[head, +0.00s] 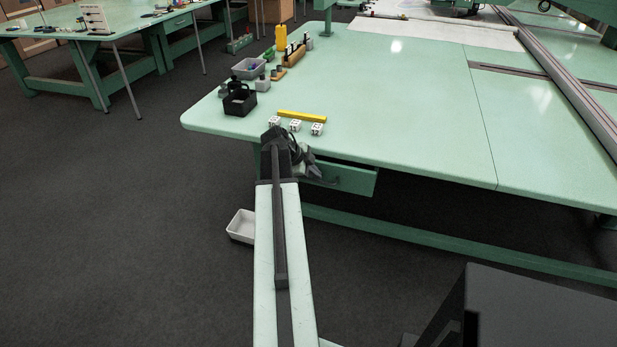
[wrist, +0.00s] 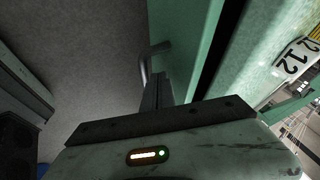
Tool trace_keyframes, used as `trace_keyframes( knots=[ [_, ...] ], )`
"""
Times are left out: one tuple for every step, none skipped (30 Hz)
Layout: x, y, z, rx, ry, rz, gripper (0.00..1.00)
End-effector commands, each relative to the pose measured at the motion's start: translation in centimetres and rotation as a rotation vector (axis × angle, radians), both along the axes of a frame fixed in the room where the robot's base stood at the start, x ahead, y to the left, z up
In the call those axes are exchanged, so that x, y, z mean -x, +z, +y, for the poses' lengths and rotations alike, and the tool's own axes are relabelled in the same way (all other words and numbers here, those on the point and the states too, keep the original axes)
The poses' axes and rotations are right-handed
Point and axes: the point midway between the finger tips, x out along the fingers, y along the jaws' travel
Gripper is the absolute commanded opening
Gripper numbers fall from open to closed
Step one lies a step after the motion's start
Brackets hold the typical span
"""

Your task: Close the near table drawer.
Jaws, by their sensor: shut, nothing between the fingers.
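The near table drawer (head: 357,181) is a green front under the near edge of the green table, with a dark handle in its middle. It stands out a little from the table. In the wrist view the drawer front (wrist: 183,45) has a dark gap between it and the table edge. The drawer handle (wrist: 146,62) sticks out close beside my fingers. My gripper (head: 314,170) is at the left part of the drawer front and partly hides it. In the wrist view my gripper (wrist: 158,84) is shut and empty, close to the front; I cannot tell whether it touches.
The tabletop (head: 400,130) holds white numbered cubes (head: 295,125), a yellow bar (head: 302,116) and a black bin (head: 239,102) near its left end. A white tray (head: 241,225) is on the floor left of my arm. A green crossbar (head: 440,240) runs low under the table. Open floor lies at left.

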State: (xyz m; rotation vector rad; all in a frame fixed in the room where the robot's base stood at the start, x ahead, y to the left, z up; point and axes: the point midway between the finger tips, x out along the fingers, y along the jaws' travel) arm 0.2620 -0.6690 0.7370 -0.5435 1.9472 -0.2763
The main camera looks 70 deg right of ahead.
Motion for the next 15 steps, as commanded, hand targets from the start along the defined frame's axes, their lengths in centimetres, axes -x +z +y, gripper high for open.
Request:
trace_keyframes(
  knots=[
    [0.1, -0.8, -0.3, 0.0, 0.0, 0.0, 0.0],
    [0.2, -0.9, -0.4, 0.0, 0.001, 0.0, 0.0],
    [0.3, -0.9, -0.4, -0.001, 0.001, 0.0, 0.0],
    [0.3, -0.8, -0.5, -0.001, 0.001, 0.0, 0.0],
    [0.3, -0.8, -0.5, -0.001, 0.002, 0.0, 0.0],
    [0.3, -0.7, -0.4, -0.001, 0.002, 0.0, 0.0],
    [0.3, -0.7, -0.4, -0.001, 0.002, 0.0, 0.0],
    [0.3, -0.7, -0.4, -0.001, 0.002, 0.0, 0.0],
    [0.3, -0.7, -0.4, -0.001, 0.002, 0.0, 0.0],
    [0.3, -0.7, -0.4, -0.001, 0.002, 0.0, 0.0],
    [0.3, -0.6, -0.4, -0.001, 0.002, 0.0, 0.0],
    [0.2, -0.6, -0.5, -0.001, 0.002, 0.0, 0.0],
    [0.2, -0.6, -0.7, -0.001, 0.001, 0.0, 0.0],
    [0.2, -0.6, -0.9, -0.001, 0.001, 0.0, 0.0],
    [0.1, -0.6, -1.4, -0.001, 0.001, 0.0, 0.0]
  ],
)
